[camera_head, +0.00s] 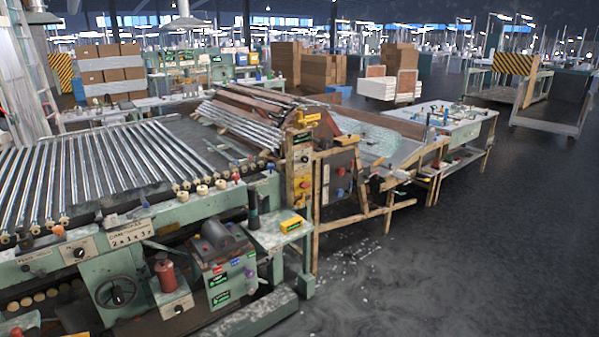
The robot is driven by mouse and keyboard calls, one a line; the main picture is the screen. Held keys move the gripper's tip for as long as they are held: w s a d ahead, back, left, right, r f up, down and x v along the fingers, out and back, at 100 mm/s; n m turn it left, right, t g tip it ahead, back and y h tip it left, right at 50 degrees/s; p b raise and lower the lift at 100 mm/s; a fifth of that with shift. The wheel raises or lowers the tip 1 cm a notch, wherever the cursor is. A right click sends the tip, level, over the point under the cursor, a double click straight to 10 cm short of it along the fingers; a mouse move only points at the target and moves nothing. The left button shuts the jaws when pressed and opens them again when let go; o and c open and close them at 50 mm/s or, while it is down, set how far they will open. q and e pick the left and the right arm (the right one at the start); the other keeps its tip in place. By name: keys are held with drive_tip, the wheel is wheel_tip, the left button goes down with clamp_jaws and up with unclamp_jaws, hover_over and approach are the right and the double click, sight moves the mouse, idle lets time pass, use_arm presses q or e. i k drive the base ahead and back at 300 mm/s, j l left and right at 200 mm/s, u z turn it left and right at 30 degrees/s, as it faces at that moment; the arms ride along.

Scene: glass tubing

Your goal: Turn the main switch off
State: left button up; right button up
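No switch can be read as the main switch at this distance. A narrow control post (301,165) at the centre carries a yellow plate with a red knob (303,186) and small green labels. Beside it, a dark panel (340,176) bears a red and a blue knob. On the green machine at left are a black rotary knob (80,252), a round handwheel (117,292) and a red knob on a pale box (167,274). A grey-green box (230,270) has small coloured labels and buttons. Neither of my grippers is in view.
Glass tubes lie on the long roller bed (100,165) at left. A small side table (280,229) holds a yellow box (292,224). A sloped wooden-framed table (375,140) extends behind. The dark floor (450,260) at right is open.

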sight(303, 185)
drive_tip(key=i+l+u, duration=0.1)
drive_tip(key=i+l, duration=0.85)
